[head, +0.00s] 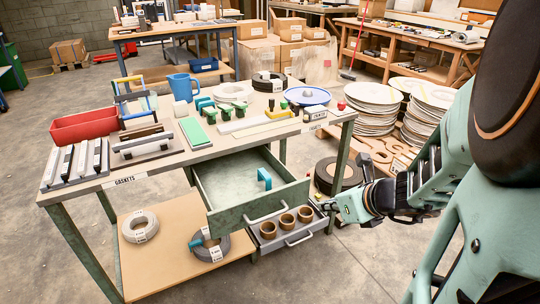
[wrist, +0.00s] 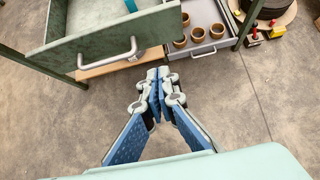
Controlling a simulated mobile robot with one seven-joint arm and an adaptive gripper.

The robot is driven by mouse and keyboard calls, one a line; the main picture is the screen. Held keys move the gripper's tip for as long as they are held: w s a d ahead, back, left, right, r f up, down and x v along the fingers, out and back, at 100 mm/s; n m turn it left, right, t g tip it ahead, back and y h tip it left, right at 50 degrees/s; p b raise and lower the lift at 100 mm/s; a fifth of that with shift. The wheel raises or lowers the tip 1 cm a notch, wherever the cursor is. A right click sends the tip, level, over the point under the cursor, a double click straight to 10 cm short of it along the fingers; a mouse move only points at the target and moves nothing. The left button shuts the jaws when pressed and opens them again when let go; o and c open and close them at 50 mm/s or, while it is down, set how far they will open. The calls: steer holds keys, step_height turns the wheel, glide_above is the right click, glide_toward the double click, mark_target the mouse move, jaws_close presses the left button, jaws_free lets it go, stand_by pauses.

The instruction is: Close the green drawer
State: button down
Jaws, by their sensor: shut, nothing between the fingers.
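The green drawer (head: 222,203) is pulled open from under the workbench. A teal object (head: 264,178) stands at its inner side. Its front panel carries a metal bar handle, which also shows in the wrist view (wrist: 108,56). My gripper (head: 326,205) is in front and to the right of the drawer, apart from its front. In the wrist view my gripper (wrist: 159,73) is shut and empty, with its fingertips below and right of the green drawer's front panel (wrist: 110,42).
A lower grey drawer (head: 292,238) with several brown rings is also open, just beneath. The workbench (head: 180,160) top is crowded. Stacks of discs (head: 373,108) and a dark coil (head: 338,176) stand to the right. The floor (head: 300,280) in front is clear.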

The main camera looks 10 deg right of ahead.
mark_target(295, 199)
steer(key=b+x, duration=0.1)
steer(key=x, duration=0.3)
steer(key=w+r+b+x, duration=0.1)
steer(key=b+x, duration=0.1)
steer(key=x, duration=0.2)
steer(key=b+x, duration=0.2)
steer(key=x, duration=0.2)
steer(key=shift+w+a+r, duration=0.15)
steer(key=shift+w+r, duration=0.15)
steer(key=shift+r, duration=0.05)
steer(key=shift+w+a, duration=0.15)
steer(key=shift+w, duration=0.25)
